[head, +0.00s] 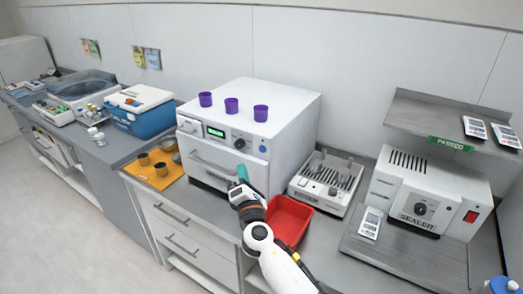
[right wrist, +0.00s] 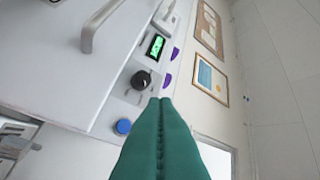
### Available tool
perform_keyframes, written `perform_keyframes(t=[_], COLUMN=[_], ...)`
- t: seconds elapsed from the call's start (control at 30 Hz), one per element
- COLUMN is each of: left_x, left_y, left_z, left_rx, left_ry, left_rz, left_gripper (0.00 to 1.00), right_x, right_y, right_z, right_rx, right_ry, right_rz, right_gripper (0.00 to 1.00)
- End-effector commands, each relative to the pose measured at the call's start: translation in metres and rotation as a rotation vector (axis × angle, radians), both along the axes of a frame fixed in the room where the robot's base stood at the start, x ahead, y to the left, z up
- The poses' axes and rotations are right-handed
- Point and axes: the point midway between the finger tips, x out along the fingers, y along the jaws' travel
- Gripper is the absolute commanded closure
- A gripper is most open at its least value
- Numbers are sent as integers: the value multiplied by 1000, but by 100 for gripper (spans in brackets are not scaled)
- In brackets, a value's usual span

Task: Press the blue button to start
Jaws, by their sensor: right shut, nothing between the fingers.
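The blue button (head: 262,149) is on the front panel of a white box-shaped machine (head: 296,118), at the right end of the panel. A black knob (head: 240,143) and a lit green display (head: 215,132) are to its left. My right gripper (head: 243,174) has teal fingers and is shut and empty, in front of the machine, below and left of the button in the head view. In the right wrist view the button (right wrist: 123,127) is left of the shut fingers (right wrist: 166,104), apart from them. My left gripper is not in view.
Three purple cups (head: 231,105) stand on the machine. A red tray (head: 288,220) lies below my right gripper. A grey rack device (head: 326,183) and a sealer (head: 427,195) are to the right. An orange mat (head: 151,180) with dark cups and a blue cooler (head: 138,112) are left.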

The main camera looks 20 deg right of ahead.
Motion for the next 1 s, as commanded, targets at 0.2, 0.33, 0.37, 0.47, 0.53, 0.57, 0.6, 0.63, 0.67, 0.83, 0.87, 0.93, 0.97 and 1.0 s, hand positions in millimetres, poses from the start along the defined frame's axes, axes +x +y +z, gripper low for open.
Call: perform_keyframes(t=[0.2, 0.33, 0.37, 0.47, 0.53, 0.57, 0.6, 0.63, 0.67, 0.83, 0.87, 0.93, 0.97, 1.0], left_x=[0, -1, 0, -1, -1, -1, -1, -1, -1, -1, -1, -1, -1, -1], left_y=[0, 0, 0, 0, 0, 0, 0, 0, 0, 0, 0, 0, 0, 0], left_z=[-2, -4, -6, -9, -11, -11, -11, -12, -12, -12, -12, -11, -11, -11], left_rx=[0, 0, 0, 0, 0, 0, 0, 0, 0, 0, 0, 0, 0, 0], left_ry=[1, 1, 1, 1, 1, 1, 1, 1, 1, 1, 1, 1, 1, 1], left_rz=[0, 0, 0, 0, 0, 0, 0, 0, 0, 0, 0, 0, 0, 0], left_gripper=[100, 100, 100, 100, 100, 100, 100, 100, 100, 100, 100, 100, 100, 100], right_x=[20, 31, 33, 39, 42, 43, 44, 44, 45, 46, 46, 46, 46, 46], right_y=[-26, -40, -42, -50, -54, -55, -57, -58, -58, -59, -59, -59, -59, -59], right_z=[1, 0, -1, -1, 0, 0, 0, 0, 0, 1, 1, 1, 1, 1], right_rx=[-1, -1, -1, 0, 0, 0, 0, 0, 1, 1, 1, 1, 1, 1], right_ry=[-2, -1, -2, -1, -1, -1, -1, -1, -1, -1, -1, -1, -1, -1], right_rz=[-3, -2, -1, -2, 0, 0, 0, -1, -1, -1, -1, -1, -1, -1], right_gripper=[100, 100, 100, 100, 100, 100, 100, 100, 100, 100, 100, 100, 100, 100])
